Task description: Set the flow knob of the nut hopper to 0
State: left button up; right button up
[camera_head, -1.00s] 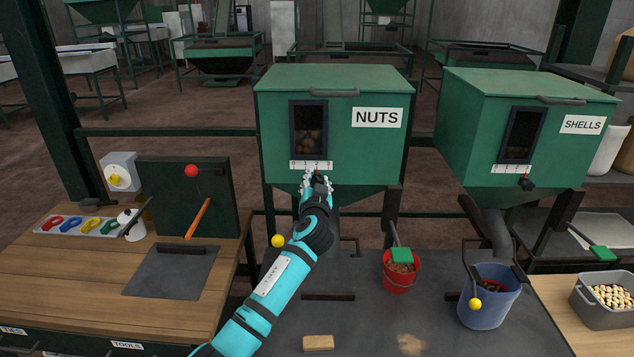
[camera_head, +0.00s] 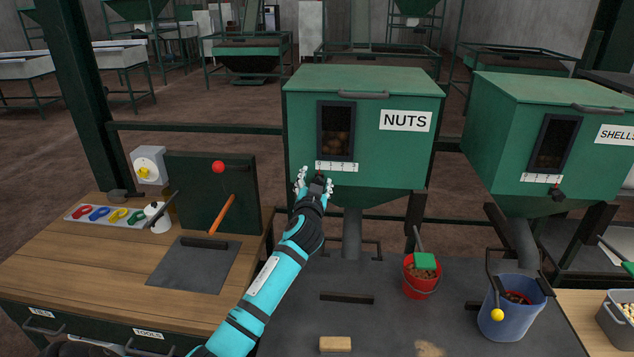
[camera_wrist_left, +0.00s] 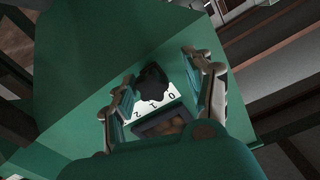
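The green nut hopper (camera_head: 385,160) carries the NUTS label (camera_head: 405,121). A white number scale (camera_head: 337,167) runs below its dark window. My left gripper (camera_head: 316,182) is at the hopper's front, just below the left part of this scale. In the left wrist view, its two fingers (camera_wrist_left: 165,90) are spread on either side of the black flow knob (camera_wrist_left: 152,78), with gaps between. The digits 2, 1 and 0 show beside the knob; its exact setting cannot be read. In the head view my gripper largely hides the knob. My right gripper is not in view.
The shells hopper (camera_head: 510,145) stands to the right with its own knob (camera_head: 557,194). Below are a red bucket (camera_head: 421,283), a blue bucket (camera_head: 508,315) and a tan block (camera_head: 335,344). A wooden workbench (camera_head: 100,265) with a dark upright panel (camera_head: 190,190) is at left.

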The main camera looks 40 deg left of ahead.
pick_arm(q)
jog(key=shift+d, duration=0.3)
jog(key=v, duration=1.1)
jog(key=shift+s, duration=0.45)
